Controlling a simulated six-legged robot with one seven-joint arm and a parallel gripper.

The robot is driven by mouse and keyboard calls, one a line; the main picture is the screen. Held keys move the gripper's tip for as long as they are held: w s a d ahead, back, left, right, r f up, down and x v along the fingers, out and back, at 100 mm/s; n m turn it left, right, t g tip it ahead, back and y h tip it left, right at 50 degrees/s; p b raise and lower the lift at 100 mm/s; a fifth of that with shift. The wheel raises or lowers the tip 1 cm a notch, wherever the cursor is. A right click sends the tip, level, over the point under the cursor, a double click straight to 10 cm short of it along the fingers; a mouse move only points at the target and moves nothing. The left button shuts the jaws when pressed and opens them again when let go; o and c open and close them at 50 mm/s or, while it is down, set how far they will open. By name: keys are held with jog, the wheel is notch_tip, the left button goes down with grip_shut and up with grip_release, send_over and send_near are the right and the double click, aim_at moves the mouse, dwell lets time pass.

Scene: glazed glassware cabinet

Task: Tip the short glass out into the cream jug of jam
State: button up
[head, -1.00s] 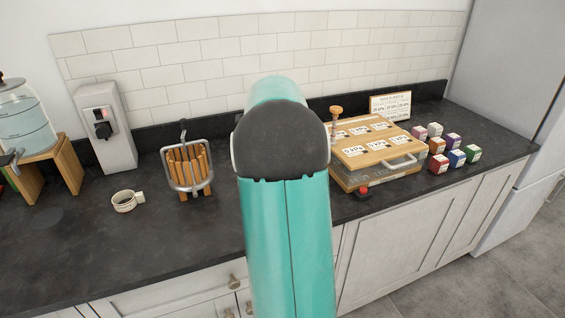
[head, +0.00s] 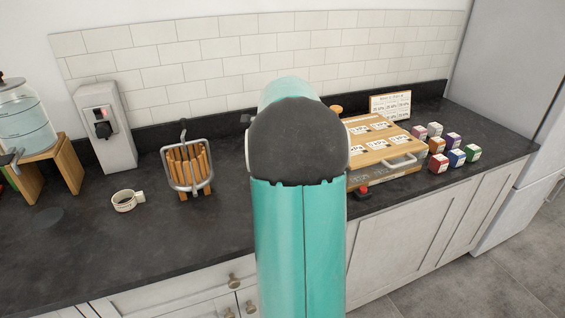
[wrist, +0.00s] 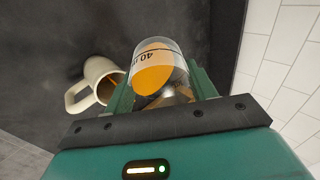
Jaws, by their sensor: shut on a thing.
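The short glass (wrist: 176,54) is clear, with a dark printed marking that reads upside down and orange contents inside. My gripper (wrist: 163,88) is shut on it, with a green finger on each side. The cream jug (wrist: 92,88) stands just left of the glass in the wrist view, its handle to the left and its mouth facing the camera. A little orange-brown shows inside its mouth. I cannot tell how far the glass is tilted. In the head view my arm hides my gripper, the glass and the jug.
A cream cup (head: 126,201) and a slatted wooden press (head: 188,168) stand on the dark counter left of my arm. A wooden case (head: 385,152) and several coloured cubes (head: 455,157) are to the right. A dispenser (head: 103,130) stands against the tiled wall.

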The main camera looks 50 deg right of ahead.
jog(key=shift+s, duration=0.1)
jog(key=shift+s+r+t, duration=0.1)
jog(key=shift+r+t, duration=0.05)
jog(key=shift+t, duration=0.45)
jog(key=shift+s+t, duration=0.1)
jog(key=shift+t, duration=0.2)
jog(key=shift+s+m+t, duration=0.2)
jog(key=shift+m+t, duration=0.1)
jog(key=shift+t, duration=0.1)
jog(key=shift+f+t+h, duration=0.2)
jog(key=shift+t+h, duration=0.1)
jog(key=shift+f, duration=0.1)
